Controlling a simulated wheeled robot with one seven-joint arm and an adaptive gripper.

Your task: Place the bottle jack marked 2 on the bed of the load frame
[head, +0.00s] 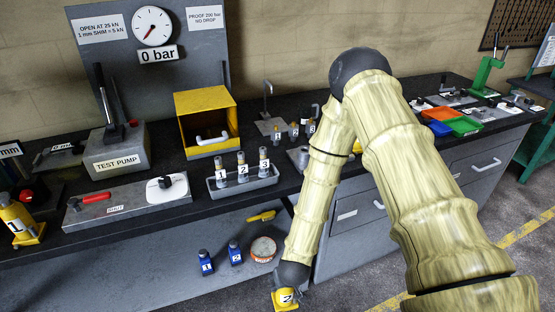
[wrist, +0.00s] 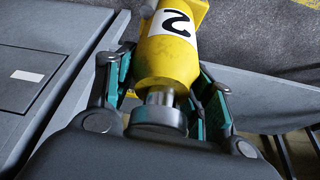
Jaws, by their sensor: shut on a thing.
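The yellow bottle jack marked 2 (head: 285,299) is at the end of my arm, low in front of the bench in the head view. In the wrist view the jack (wrist: 172,55) shows its white label, upside down, and a shiny metal neck towards the palm. My gripper (wrist: 166,84) is shut on it, with a teal-padded finger on each side. In the head view the gripper is mostly hidden behind my wrist. I cannot make out the load frame or its bed for certain in either view.
Another yellow jack (head: 16,222) stands at the bench's left end. A grey tray (head: 246,183) holds three numbered bottles. A test pump (head: 121,150) and a yellow open box (head: 206,118) stand behind. Blue bottles (head: 235,254) and a round tin (head: 263,249) are on the lower shelf.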

